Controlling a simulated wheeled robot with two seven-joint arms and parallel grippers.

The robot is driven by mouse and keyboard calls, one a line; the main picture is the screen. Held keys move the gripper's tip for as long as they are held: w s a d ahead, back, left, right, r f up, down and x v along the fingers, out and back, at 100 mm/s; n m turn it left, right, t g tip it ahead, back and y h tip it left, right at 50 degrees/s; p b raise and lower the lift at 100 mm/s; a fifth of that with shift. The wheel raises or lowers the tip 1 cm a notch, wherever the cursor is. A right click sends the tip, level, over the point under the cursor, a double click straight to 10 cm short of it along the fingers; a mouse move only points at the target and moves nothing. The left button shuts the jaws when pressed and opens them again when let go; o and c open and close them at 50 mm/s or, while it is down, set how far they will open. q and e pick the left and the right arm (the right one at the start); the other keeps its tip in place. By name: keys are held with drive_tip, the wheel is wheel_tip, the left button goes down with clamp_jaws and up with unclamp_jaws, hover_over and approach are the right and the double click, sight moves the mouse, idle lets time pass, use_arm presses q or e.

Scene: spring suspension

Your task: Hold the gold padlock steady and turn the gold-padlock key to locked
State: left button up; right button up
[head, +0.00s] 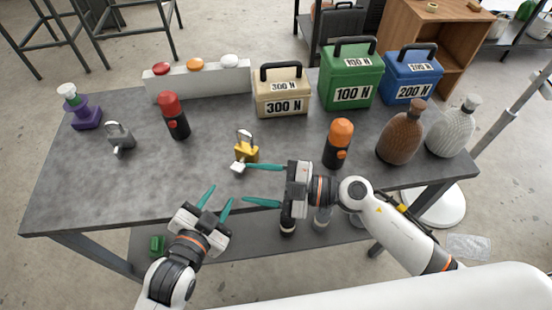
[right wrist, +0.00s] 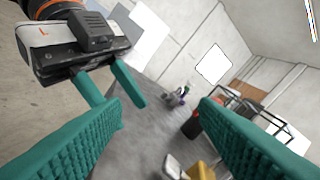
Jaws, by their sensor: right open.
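The gold padlock (head: 247,153) stands near the middle front of the table, with its shackle up. Its pale key (head: 238,167) sticks out at the front. In the right wrist view the padlock (right wrist: 202,171) and the key (right wrist: 173,167) show at the bottom edge, partly cut off. My right gripper (head: 263,184) is open and empty; its upper finger reaches close to the padlock and key, but I cannot tell whether it touches. My left gripper (head: 216,203) is open and empty by the table's front edge, left of and below the padlock.
A grey padlock (head: 121,137) and a red-topped bottle (head: 175,117) stand to the left. Force boxes, a button bar (head: 200,82) and two flasks (head: 400,135) line the back and right.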

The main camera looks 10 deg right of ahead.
drive_tip(key=w, duration=0.2)
drive_tip(key=m+t+h, duration=0.2)
drive_tip(key=m+t, duration=0.3)
drive_tip(key=m, duration=0.6)
approach(257, 153)
drive_tip(key=x, duration=0.5)
drive_tip(key=shift+r, duration=0.1)
drive_tip(key=x, duration=0.7)
drive_tip(key=shift+a, duration=0.2)
